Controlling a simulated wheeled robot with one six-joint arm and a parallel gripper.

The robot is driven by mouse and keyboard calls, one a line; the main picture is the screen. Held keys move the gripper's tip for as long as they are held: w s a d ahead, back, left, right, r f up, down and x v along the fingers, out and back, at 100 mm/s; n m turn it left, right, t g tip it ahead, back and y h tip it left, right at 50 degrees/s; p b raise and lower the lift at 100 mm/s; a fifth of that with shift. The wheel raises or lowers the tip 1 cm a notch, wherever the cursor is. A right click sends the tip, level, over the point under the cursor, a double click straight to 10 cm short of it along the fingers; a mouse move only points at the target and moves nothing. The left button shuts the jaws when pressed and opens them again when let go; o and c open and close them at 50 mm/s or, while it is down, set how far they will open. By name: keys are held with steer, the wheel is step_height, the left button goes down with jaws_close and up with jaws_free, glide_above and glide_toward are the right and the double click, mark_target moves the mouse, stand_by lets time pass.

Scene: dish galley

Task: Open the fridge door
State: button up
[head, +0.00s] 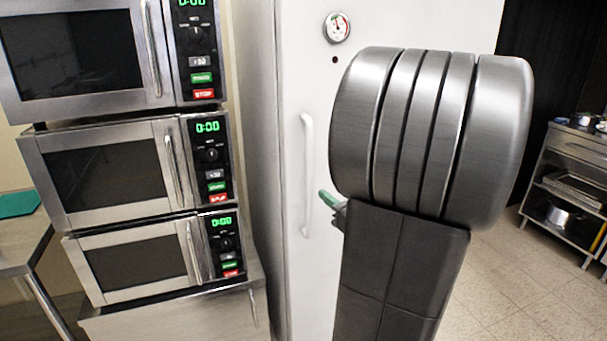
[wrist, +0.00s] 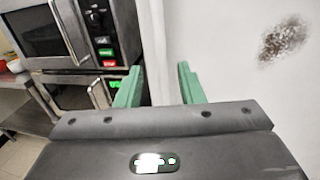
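The white fridge door (head: 290,70) stands in the middle of the head view and looks shut. Its white vertical bar handle (head: 307,165) is near the door's left edge. In the wrist view the white fridge surface (wrist: 225,60) fills the right side, and I cannot make out the handle there. My gripper (wrist: 159,70) has two green fingers spread apart with nothing seen between them. In the head view a green finger (head: 327,199) shows just right of the handle's lower half, with a gap in the picture. My arm hides the rest of the gripper and part of the door.
Several stacked microwaves (head: 110,165) stand left of the fridge on a steel stand (head: 180,318). A round dial gauge (head: 337,27) is on the upper door. A steel table (head: 22,245) is at far left. A shelf unit (head: 565,185) stands far right, with open tiled floor (head: 535,290) before it.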

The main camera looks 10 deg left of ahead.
mark_target(311, 176)
steer(key=p+x, duration=0.1)
steer(key=x, duration=1)
steer(key=shift+w+a, duration=0.15)
jaws_close()
